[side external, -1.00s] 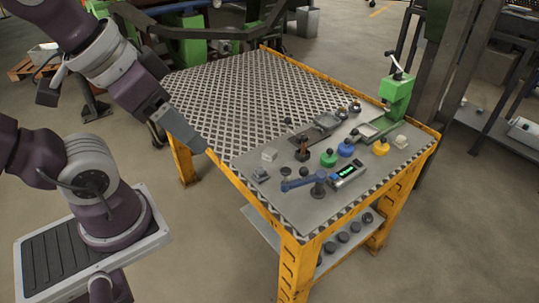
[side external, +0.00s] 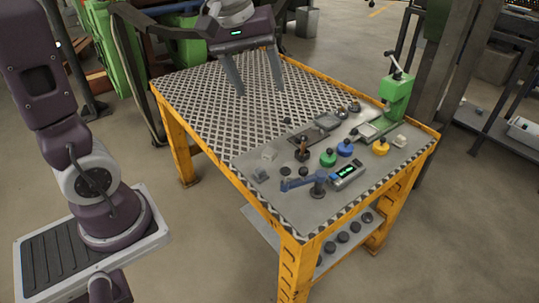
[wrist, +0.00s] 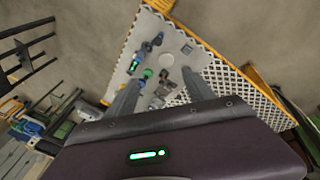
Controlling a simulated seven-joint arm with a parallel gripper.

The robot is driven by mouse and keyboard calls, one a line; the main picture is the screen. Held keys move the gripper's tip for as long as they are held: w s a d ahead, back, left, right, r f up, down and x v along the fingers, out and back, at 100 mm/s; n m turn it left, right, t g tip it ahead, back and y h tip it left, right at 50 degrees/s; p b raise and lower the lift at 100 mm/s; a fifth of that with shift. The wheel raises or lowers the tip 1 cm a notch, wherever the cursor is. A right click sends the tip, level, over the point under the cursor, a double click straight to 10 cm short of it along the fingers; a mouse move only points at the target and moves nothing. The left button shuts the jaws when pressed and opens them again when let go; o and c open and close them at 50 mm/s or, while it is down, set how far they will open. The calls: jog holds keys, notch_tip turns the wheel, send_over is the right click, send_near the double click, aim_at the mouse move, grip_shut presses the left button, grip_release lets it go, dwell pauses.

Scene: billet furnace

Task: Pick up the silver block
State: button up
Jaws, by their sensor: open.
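The perforated left half (side external: 215,110) is clear.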

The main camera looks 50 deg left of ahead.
jog(key=w+a+f+n+g, duration=0.2)
jog(key=w+a+f+n, duration=0.45)
jog(key=w+f, duration=0.4)
jog(key=n+g, duration=0.1)
jog(key=n, duration=0.6)
send_over(269, 151)
jog(key=f, duration=1.7)
jog(key=shift+w+f, duration=0.2)
jog(key=shift+w, duration=0.15)
jog(key=f, duration=0.7)
jog(key=shift+s+d+f, duration=0.1)
jog(key=shift+s+f, duration=0.25)
jog(key=shift+f, duration=0.05)
jog(key=shift+r, duration=0.1)
grip_shut()
